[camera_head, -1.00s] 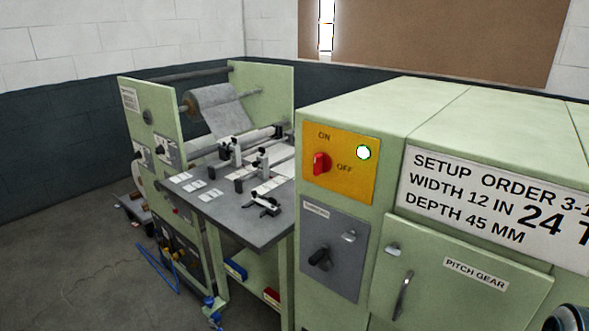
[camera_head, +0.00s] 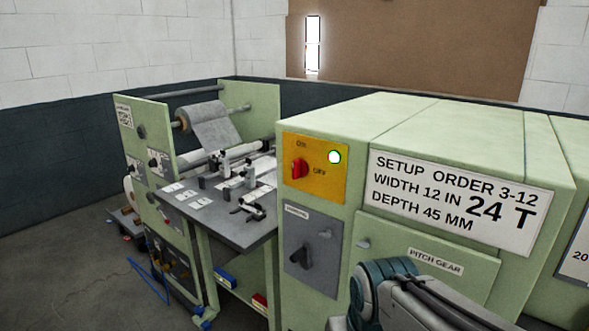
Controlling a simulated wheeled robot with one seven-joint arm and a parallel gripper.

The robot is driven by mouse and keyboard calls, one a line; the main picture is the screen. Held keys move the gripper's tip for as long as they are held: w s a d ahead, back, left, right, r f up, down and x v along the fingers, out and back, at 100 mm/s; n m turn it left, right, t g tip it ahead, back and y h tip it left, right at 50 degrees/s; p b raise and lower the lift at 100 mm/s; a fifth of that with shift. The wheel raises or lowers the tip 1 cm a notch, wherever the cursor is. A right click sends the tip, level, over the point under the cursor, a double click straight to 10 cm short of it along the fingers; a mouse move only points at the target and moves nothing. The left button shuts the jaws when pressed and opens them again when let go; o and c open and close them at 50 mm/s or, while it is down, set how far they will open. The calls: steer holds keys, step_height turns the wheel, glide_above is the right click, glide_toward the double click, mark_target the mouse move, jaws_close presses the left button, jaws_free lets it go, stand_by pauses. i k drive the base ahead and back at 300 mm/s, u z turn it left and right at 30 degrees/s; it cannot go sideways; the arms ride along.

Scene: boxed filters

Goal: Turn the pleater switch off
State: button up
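The pleater switch is a red rotary knob (camera_head: 299,168) on a yellow plate (camera_head: 328,186) on the green machine's front. The plate is marked ON above the knob and OFF to its right. The knob stands roughly upright, toward the ON mark. A round lamp (camera_head: 334,157) at the plate's upper right glows white with a green rim. Part of my arm shows at the bottom right, in front of the pitch gear door. My gripper is out of the frame.
Below the plate is a grey panel (camera_head: 322,265) with a black knob (camera_head: 300,257). A setup order sign (camera_head: 458,200) is right of the switch. A pitch gear door (camera_head: 385,240) is below it. A work table (camera_head: 240,233) with fixtures stands left.

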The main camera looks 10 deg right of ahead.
mark_target(299, 167)
steer(key=z, duration=0.05)
steer(key=k, duration=1.15)
steer(key=u, duration=0.6)
steer(key=i, duration=1.7)
steer(key=z, duration=0.85)
